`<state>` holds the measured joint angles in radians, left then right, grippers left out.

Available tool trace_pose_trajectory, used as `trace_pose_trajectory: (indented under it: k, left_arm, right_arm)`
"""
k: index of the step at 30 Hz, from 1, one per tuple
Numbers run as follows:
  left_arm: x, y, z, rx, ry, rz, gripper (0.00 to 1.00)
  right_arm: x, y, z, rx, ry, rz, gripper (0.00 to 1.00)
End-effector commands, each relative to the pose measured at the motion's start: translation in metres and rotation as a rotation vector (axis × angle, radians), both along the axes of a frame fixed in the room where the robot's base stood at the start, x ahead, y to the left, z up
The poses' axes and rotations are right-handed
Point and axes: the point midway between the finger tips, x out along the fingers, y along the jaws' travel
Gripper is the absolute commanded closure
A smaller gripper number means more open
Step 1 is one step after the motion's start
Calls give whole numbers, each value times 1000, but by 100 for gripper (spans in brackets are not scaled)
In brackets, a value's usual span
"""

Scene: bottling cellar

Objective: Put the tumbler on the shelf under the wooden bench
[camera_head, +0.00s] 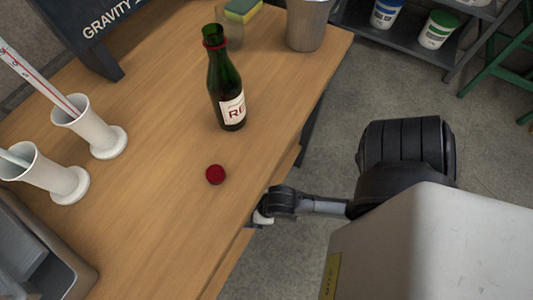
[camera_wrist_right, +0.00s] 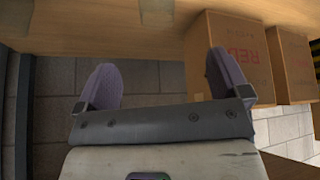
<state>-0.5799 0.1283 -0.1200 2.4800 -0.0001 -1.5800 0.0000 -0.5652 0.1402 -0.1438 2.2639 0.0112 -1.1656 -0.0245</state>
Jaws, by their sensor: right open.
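The wooden bench (camera_head: 150,110) fills the left and middle of the head view. A see-through glass (camera_head: 233,36) stands on it behind the green bottle; I cannot tell if it is the tumbler. In the right wrist view a small see-through shape (camera_wrist_right: 156,12) shows at the top edge against the wood of the shelf (camera_wrist_right: 100,35), and it may be a tumbler. My right gripper (camera_head: 262,216) is at the bench's front edge, low and partly hidden by it. Its fingers (camera_wrist_right: 160,80) are apart with nothing between them. My left gripper is out of view.
Cardboard boxes (camera_wrist_right: 242,70) stand close beside the right finger. On the bench are a green bottle (camera_head: 226,85), a red ball-like thing (camera_head: 215,174), white cylinders (camera_head: 90,130) with thermometers, a sponge (camera_head: 243,10) and a metal cup (camera_head: 309,25).

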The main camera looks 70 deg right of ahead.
Motion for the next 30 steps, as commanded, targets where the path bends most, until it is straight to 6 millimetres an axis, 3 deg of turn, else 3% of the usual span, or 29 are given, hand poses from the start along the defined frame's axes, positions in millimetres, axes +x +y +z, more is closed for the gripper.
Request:
trace_pose_trajectory:
  k: [3,9,30]
  left_arm:
    - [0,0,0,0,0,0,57]
    - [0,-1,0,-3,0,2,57]
    - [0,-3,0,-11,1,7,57]
  right_arm:
    - [-17,-5,26,-15,88,-28,6]
    - [-37,-10,50,-30,182,-54,6]
    - [-42,-11,55,-33,206,-60,6]
